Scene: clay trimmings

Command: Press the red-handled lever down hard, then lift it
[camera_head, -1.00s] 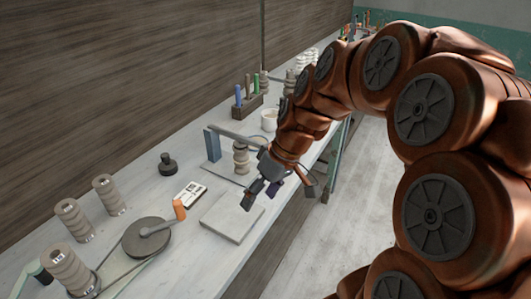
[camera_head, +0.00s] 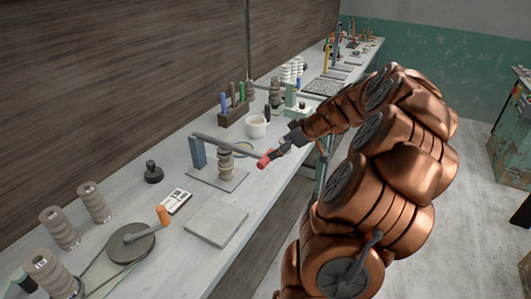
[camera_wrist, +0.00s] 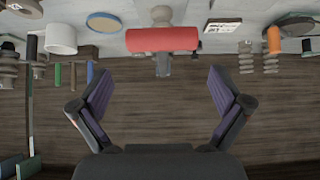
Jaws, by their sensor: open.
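The lever (camera_head: 226,145) is a grey bar running from a blue-grey post (camera_head: 198,153) to a red handle (camera_head: 263,161) near the bench's front edge. A ribbed grey stack (camera_head: 226,161) stands under the bar on a flat base plate. My gripper (camera_head: 277,150) is at the handle's end of the lever. In the wrist view the red handle (camera_wrist: 163,40) lies crosswise ahead of my gripper (camera_wrist: 158,73). The two fingers are spread wide with nothing between them. I cannot tell in the head view whether a finger touches the handle.
A white cup (camera_head: 256,126) and a tool holder (camera_head: 233,115) stand behind the lever. A grey slab (camera_head: 216,225), a card (camera_head: 175,202), a black knob (camera_head: 153,172) and an orange-handled crank wheel (camera_head: 131,246) lie toward the near end.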

